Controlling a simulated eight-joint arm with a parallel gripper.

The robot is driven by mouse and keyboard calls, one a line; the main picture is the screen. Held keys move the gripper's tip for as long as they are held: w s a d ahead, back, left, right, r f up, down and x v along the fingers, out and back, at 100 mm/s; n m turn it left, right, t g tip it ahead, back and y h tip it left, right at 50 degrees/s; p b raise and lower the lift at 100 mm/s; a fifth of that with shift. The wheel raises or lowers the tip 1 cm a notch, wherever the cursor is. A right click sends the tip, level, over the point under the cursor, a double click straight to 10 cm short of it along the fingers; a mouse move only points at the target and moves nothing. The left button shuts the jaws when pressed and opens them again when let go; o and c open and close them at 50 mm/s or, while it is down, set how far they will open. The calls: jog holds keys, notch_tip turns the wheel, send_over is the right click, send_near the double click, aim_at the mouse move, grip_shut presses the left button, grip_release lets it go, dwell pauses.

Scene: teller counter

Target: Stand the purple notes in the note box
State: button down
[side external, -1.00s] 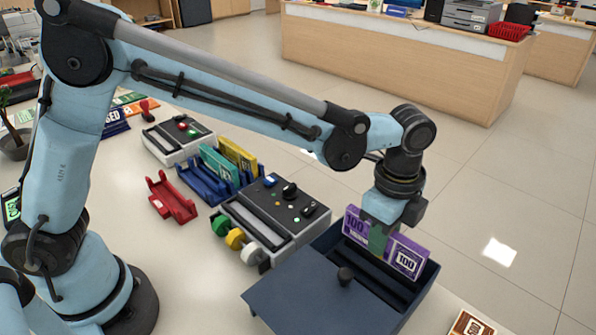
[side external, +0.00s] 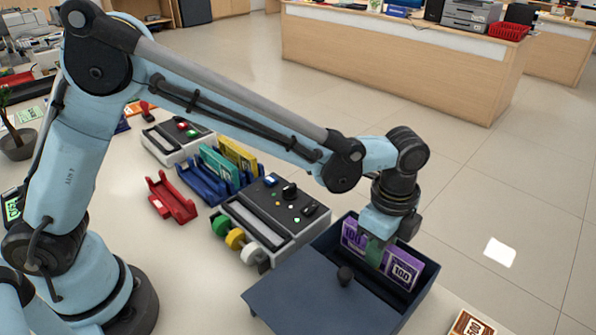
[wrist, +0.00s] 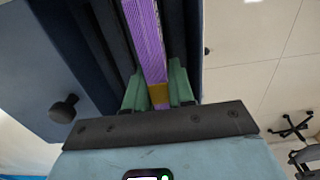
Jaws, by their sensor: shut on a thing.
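The purple notes (side external: 403,271) are an upright bundle marked 100, standing on edge inside the dark blue note box (side external: 428,286). My gripper (side external: 374,252) is shut on the middle of the bundle from above, its green fingers reaching into the box. In the wrist view the purple notes (wrist: 146,38) run between the two green fingers of my gripper (wrist: 157,92), with a yellow band at the near end. The box's lid (side external: 300,292) is open toward the front left and has a dark knob. Whether the notes' lower edge touches the box floor is hidden.
A grey machine (side external: 275,215) with knobs and coloured rolls stands left of the box. Blue racks (side external: 208,180) hold green and yellow notes, and a red rack (side external: 171,198) looks empty. A brown bundle (side external: 470,324) lies at the front right.

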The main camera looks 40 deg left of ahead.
jog(key=shift+f, duration=1.1)
jog(key=c, duration=0.9)
grip_release()
jog(key=shift+r, duration=0.15)
jog(key=shift+r, duration=3.4)
